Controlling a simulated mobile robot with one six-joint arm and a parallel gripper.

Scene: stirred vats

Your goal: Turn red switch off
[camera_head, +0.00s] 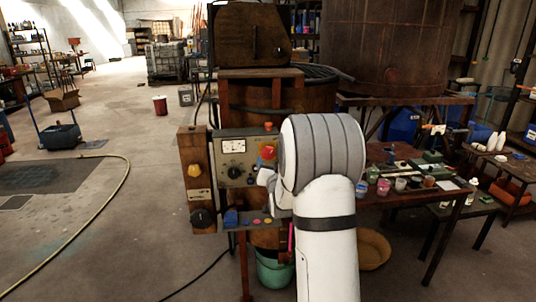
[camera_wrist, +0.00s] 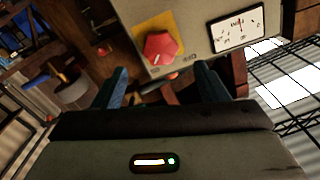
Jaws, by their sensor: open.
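The red switch is a many-sided red knob (camera_wrist: 161,47) on a yellow plate (camera_wrist: 148,29), fixed to a grey control panel (camera_wrist: 196,28). In the head view the red switch (camera_head: 268,152) is at the panel's right side, just left of my arm. My gripper (camera_wrist: 160,84) is open and empty, its two dark blue fingers apart. In the wrist view the knob lies beyond the fingertips and between their lines, apart from both. In the head view my wrist and arm hide part of the panel, and the fingers are hard to make out.
A dial gauge (camera_wrist: 237,27) sits beside the switch on the panel. A wooden post with a yellow button (camera_head: 194,170) stands at its left. A cluttered table (camera_head: 408,194) is at right; open floor is at left.

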